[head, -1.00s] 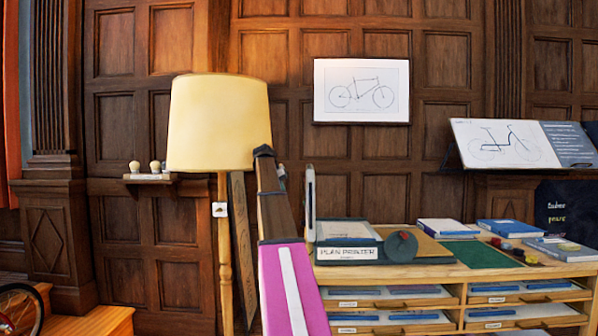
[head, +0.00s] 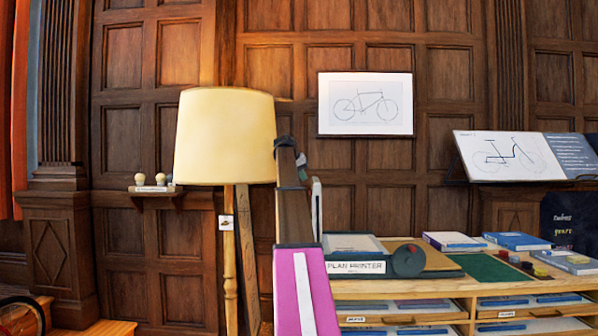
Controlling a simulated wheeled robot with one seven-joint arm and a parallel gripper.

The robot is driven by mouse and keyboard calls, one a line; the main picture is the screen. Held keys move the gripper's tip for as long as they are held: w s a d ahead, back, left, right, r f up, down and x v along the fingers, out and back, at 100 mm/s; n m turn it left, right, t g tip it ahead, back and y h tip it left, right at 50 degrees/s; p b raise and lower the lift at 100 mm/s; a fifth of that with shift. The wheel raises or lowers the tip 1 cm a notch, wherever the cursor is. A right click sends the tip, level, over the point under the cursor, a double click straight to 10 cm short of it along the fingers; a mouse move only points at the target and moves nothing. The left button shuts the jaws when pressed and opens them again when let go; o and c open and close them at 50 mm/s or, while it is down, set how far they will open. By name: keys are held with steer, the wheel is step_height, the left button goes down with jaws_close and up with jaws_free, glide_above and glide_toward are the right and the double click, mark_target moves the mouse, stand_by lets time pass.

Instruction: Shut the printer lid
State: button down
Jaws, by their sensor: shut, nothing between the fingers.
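The plan printer (head: 356,267) is a low grey unit with a white label, on top of the drawer cabinet. Its lid (head: 316,208) stands upright at the printer's left side, seen nearly edge-on as a narrow pale panel, so it is open. My arm rises from the bottom centre, with a magenta link and then a dark brown one. My gripper (head: 301,162) is the small dark end at the top, just left of the lid's upper part in the picture. It is shut and empty, its fingers hard to make out. I cannot tell whether it touches the lid.
A dark grey roll (head: 408,260) lies at the printer's right front. Books (head: 453,241) and a green mat (head: 486,267) cover the rest of the cabinet (head: 470,288). A floor lamp (head: 224,140) stands close left of my arm. Drawing boards are behind.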

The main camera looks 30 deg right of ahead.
steer(key=x, duration=0.4)
